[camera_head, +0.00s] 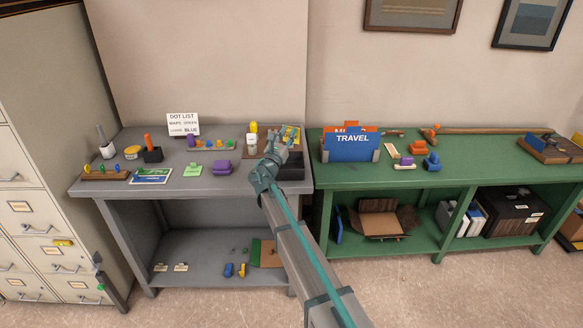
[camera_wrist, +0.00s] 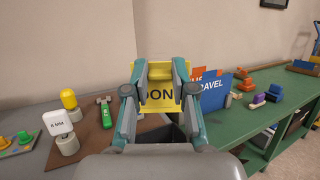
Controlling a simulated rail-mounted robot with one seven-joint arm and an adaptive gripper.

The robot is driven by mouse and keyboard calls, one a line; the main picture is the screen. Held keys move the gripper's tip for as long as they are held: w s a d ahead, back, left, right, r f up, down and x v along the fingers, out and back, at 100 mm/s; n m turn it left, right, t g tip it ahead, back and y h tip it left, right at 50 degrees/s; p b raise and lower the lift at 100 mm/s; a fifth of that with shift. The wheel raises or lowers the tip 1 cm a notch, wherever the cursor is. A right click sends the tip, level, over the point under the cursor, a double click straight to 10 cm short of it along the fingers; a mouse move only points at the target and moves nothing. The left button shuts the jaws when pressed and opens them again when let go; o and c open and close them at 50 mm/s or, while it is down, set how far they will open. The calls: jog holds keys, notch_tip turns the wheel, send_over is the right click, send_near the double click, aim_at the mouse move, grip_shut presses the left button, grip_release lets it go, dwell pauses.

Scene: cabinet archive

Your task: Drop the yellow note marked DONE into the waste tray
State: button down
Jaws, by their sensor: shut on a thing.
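In the head view the yellow note (camera_head: 291,133) shows at the back right of the grey table. My gripper (camera_wrist: 160,85) is shut on the note and holds it up over the table. My gripper in the head view (camera_head: 277,140) is at the table's right end. A black tray (camera_head: 291,172) lies just below and right of it; part of a dark tray (camera_wrist: 178,134) shows under the note in the wrist view.
A brown mat (camera_wrist: 90,143) holds a green-handled tool (camera_wrist: 105,112), a yellow-topped piece (camera_wrist: 69,101) and a white labelled block (camera_wrist: 58,122). The blue TRAVEL folder (camera_head: 352,147) stands on the green table (camera_head: 470,158) to the right. Several small items stand left on the grey table.

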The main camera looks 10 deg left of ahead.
jog(key=shift+d+f+b, duration=0.15)
jog(key=shift+f+b, duration=0.6)
jog(key=shift+f, duration=1.8)
jog(key=c, duration=0.9)
grip_release()
jog(key=shift+o, duration=0.2)
jog(key=v, duration=1.2)
